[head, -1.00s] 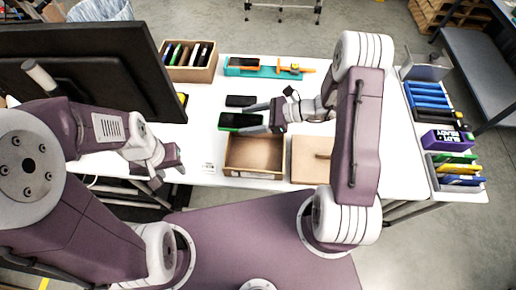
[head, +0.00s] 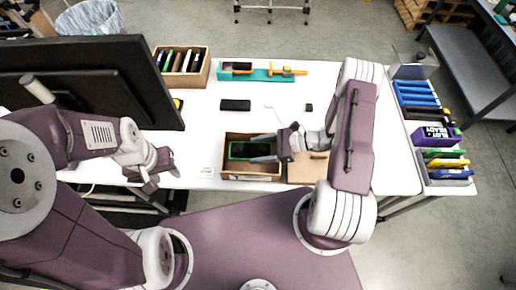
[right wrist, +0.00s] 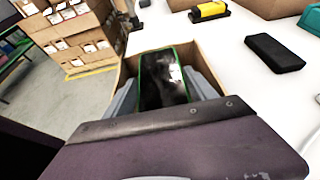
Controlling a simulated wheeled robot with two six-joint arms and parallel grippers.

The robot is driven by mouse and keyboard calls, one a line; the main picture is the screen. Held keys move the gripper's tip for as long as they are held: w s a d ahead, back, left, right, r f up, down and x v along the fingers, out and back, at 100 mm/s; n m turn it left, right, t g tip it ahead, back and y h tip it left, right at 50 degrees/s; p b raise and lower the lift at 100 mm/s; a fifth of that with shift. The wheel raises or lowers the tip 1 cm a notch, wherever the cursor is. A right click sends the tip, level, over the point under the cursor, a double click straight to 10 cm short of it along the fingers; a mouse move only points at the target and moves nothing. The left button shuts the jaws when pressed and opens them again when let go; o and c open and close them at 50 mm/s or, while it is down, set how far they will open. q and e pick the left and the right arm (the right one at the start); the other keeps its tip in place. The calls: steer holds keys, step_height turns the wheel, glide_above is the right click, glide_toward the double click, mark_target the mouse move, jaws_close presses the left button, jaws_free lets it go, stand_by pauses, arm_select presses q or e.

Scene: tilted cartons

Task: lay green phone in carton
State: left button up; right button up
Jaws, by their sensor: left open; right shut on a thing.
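The green phone (head: 250,150), black-faced with a green edge, is over the open brown carton (head: 252,178) in the head view. My right gripper (head: 262,152) is shut on the phone, coming from the right. In the right wrist view the phone (right wrist: 164,80) lies between the grey fingers, with the carton's walls (right wrist: 205,72) around it. I cannot tell whether the phone touches the carton floor. My left gripper (head: 160,172) is open and empty at the table's front left edge.
A black phone (head: 235,105) lies behind the carton. A brown lid (head: 306,168) lies right of it. A box of upright phones (head: 182,66) and a teal tray (head: 258,75) stand at the back. A monitor (head: 90,80) blocks the left.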

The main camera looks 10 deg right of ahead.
steer(key=shift+f+b, duration=0.55)
steer(key=shift+f, duration=0.1)
steer(key=o, duration=1.6)
steer(key=shift+c, duration=0.2)
steer(key=shift+r, duration=0.1)
